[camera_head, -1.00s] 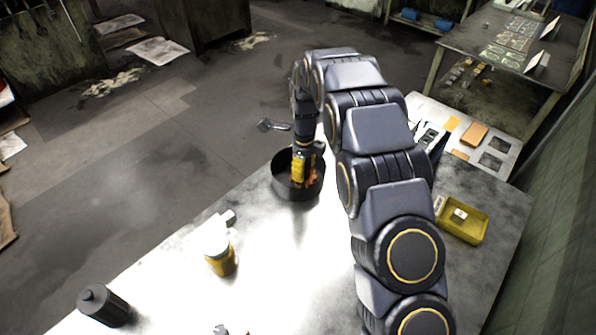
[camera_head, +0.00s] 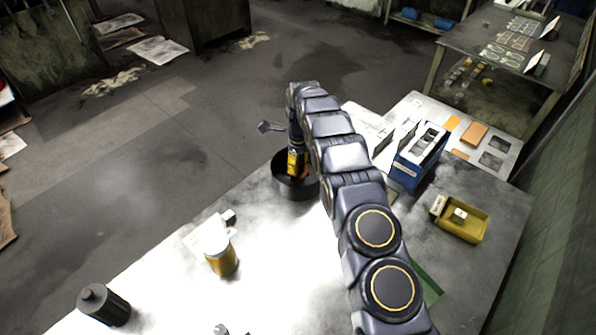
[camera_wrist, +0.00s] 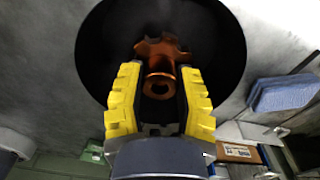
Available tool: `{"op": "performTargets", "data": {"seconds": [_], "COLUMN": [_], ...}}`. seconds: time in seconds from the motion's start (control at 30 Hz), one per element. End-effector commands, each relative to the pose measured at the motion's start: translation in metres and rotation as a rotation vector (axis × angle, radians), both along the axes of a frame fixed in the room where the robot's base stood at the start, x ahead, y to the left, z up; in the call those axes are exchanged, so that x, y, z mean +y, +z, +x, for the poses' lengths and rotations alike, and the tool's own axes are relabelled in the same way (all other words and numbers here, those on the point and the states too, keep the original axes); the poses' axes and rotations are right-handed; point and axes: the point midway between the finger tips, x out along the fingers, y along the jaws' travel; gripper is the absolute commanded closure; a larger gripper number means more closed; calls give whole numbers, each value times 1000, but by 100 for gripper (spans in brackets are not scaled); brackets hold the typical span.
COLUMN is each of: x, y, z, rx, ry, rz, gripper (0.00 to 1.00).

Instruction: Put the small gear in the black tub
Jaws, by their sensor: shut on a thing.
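The black tub (camera_head: 297,188) stands near the far edge of the table in the head view. In the wrist view its dark round rim and inside (camera_wrist: 215,45) fill the upper middle. My gripper (camera_head: 297,170) points down into the tub's opening, and its yellow fingers also show in the wrist view (camera_wrist: 160,98). The fingers are shut on the small gear (camera_wrist: 160,58), an orange-copper toothed piece with a hub and a centre hole. The gear lies within the tub's outline in the wrist view. Whether it touches the tub floor I cannot tell.
A yellow-and-white jar (camera_head: 222,258) and a dark bottle (camera_head: 103,305) stand to the left. A blue box (camera_head: 418,160) and a yellow tray (camera_head: 462,220) are on the right. The table between the jar and my arm is clear.

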Motion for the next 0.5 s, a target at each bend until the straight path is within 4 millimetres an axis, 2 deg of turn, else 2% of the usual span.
{"op": "performTargets", "data": {"seconds": [0.1, 0.2, 0.5], "x": [-1, 0, 0], "y": [-19, -30, -31], "z": [0, 1, 1], "rx": [0, -1, -4], "ry": [-1, 0, 0], "rz": [0, 0, 0], "gripper": [100, 100, 100]}}
